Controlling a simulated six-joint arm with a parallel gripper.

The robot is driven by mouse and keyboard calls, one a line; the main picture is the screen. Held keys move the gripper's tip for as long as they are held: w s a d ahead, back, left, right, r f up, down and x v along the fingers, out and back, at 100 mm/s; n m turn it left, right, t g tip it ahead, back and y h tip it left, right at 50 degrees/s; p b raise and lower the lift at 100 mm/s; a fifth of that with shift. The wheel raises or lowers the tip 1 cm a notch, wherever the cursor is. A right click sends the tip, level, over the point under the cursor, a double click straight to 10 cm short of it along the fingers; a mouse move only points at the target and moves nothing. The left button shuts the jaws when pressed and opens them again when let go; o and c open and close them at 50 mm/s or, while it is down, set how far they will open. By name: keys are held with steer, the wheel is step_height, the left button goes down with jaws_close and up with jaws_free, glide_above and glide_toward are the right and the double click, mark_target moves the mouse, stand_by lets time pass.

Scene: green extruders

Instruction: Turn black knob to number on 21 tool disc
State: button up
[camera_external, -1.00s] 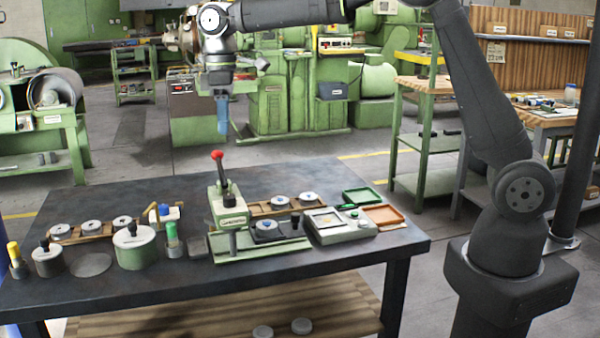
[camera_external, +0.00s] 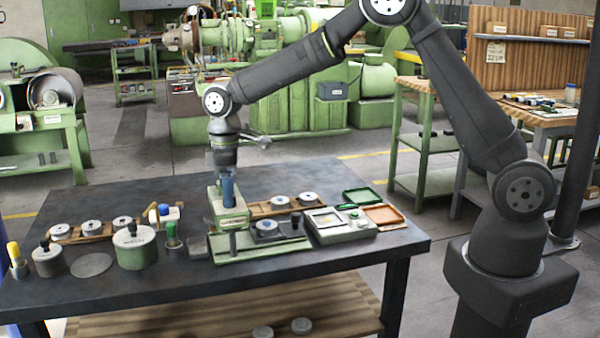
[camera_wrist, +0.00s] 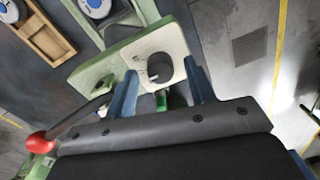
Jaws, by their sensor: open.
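In the wrist view the black knob (camera_wrist: 160,67) sits on a pale plate on top of the green press (camera_wrist: 95,75). The two blue fingers of my gripper (camera_wrist: 161,72) are apart, one on each side of the knob. I cannot tell whether they touch it. No number on the dial is readable. In the external view my gripper (camera_external: 228,187) points down at the top of the press (camera_external: 216,214), and the knob is hidden there. A tool disc (camera_external: 266,226) lies on the press base; its marking is too small to read.
A lever with a red ball (camera_wrist: 38,142) is close to my gripper, lower left in the wrist view. A wooden rack with discs (camera_external: 283,205) lies behind the press. A grey scale (camera_external: 340,230) stands to its right, a green canister (camera_external: 135,252) to its left.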

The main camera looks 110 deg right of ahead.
steer(key=shift+f, duration=0.15)
steer(key=c, duration=1)
steer(key=shift+m, duration=0.4)
steer(key=m, duration=0.3)
steer(key=shift+m, duration=2.1)
steer(key=o, duration=1)
